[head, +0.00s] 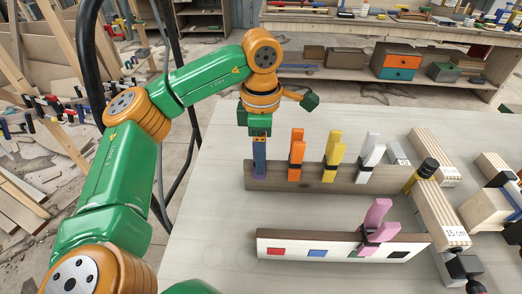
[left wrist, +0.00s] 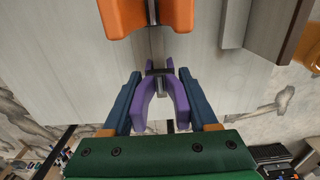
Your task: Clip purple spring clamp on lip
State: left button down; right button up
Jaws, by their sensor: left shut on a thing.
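My left gripper (head: 259,150) reaches down at the left end of the dark rear board (head: 215,0). Its blue fingers are shut on the purple clamp (left wrist: 179,98), which shows between them in the left wrist view. In the head view the clamp is mostly hidden by the fingers, and I cannot tell whether it touches the board. The bare wood face (head: 345,183) of that board carries an orange clamp (head: 296,155), a yellow clamp (head: 331,155) and a white clamp (head: 370,157). A pink clamp (head: 377,225) sits on the pale front lip (head: 400,248). My right gripper is out of view.
The front lip bears several coloured squares, a red one (head: 276,251) at the left. Wooden blocks with black-handled clamps (head: 440,200) stand at the right ends of both boards. The pale table (head: 225,215) is clear between the boards and at the left.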

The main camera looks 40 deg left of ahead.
pick_arm(q)
jog(key=shift+c, duration=0.5)
grip_release()
jog(key=shift+r, duration=0.1)
notch_tip(320, 180, up, 7)
jog(key=shift+r+p, duration=0.1)
jog(key=shift+p, duration=0.8)
